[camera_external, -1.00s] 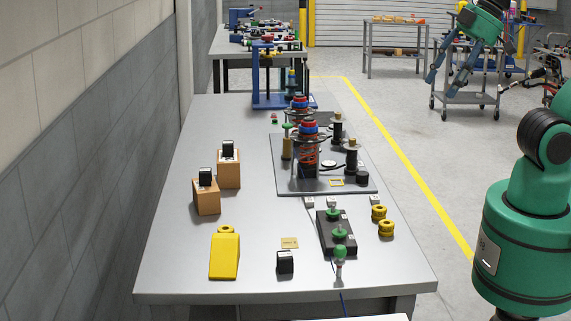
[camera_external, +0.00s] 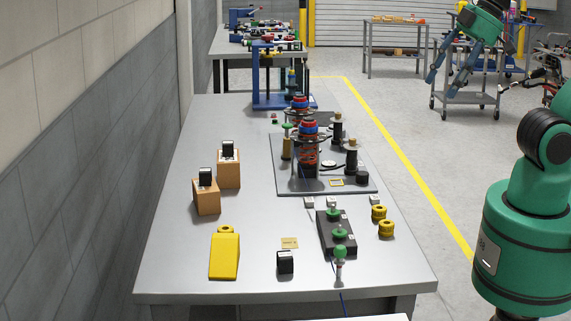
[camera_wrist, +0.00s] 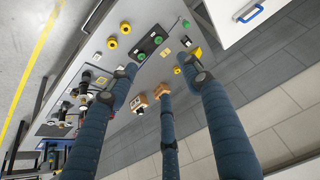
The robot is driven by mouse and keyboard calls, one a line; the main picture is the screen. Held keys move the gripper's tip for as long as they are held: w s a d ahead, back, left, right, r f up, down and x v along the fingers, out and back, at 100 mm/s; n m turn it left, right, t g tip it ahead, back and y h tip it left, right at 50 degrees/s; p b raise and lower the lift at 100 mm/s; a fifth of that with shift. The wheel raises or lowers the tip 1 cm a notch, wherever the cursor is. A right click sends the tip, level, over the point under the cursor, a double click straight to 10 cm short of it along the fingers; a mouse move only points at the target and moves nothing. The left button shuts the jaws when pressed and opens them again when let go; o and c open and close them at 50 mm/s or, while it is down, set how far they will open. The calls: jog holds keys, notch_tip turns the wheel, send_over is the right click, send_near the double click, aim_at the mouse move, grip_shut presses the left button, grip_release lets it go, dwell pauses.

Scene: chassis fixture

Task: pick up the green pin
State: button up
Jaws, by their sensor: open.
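A green-topped pin (camera_external: 340,256) stands upright near the table's front right edge. It shows small in the wrist view (camera_wrist: 185,22). Two more green pins, (camera_external: 333,211) and (camera_external: 340,234), sit in a black block (camera_external: 324,236) just behind it; the block also shows in the wrist view (camera_wrist: 148,48). Another green-topped pin (camera_external: 288,127) is on the grey fixture plate. My gripper (camera_external: 446,84) is open and empty, high up and to the right of the table. In the wrist view its blue fingers (camera_wrist: 160,74) are spread, with nothing between them.
The steel table (camera_external: 175,270) carries yellow rings (camera_external: 386,228), a yellow wedge (camera_external: 225,255), a small black box (camera_external: 285,262) and orange blocks (camera_external: 206,197). The fixture plate (camera_external: 300,187) holds tall springs (camera_external: 308,155). A wall (camera_external: 70,190) runs along the left. Room above the front table is free.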

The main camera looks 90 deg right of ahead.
jog(key=shift+c, duration=0.5)
jog(key=n+g+p, duration=0.2)
jog(key=n+g, duration=0.1)
jog(key=g, duration=0.3)
send_over(342, 247)
notch_tip(342, 247, down, 24)
jog(key=shift+r, duration=0.15)
notch_tip(342, 247, down, 8)
jog(key=shift+f+b, duration=0.1)
jog(key=shift+b, duration=0.4)
jog(key=shift+f, duration=0.2)
jog(key=shift+f, duration=0.1)
